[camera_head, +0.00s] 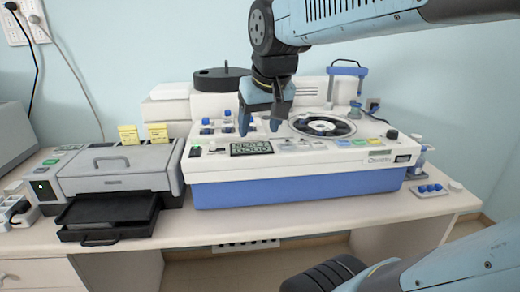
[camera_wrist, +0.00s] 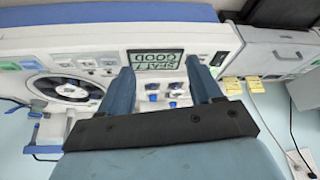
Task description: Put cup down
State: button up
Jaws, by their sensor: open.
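My gripper (camera_head: 259,129) hangs pointing down over the top of the white and blue staining machine (camera_head: 290,192), above the area behind its display. It also shows in the wrist view (camera_wrist: 160,68), where its two blue fingers stand wide apart. No object is gripped between them. Several small white and blue cup-like pieces stand upright on the machine's top to the left of the gripper, one of them a small cup (camera_head: 207,126). In the wrist view, similar small blue-topped pieces (camera_wrist: 152,97) show in the gap between the fingers. I cannot tell which one is the task's cup.
A round dark rotor (camera_head: 322,126) sits in the machine's top, right of the gripper. A blue-handled stand (camera_head: 346,80) rises behind it. A grey printer (camera_head: 115,170) with an open black tray stands at left. A small tray with blue pieces (camera_head: 430,190) lies at right.

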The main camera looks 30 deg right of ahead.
jog(key=s+f, duration=0.4)
jog(key=s, duration=0.1)
jog(key=shift+s+a+n+t, duration=0.25)
jog(key=shift+a+n+t, duration=0.05)
jog(key=shift+n, duration=0.1)
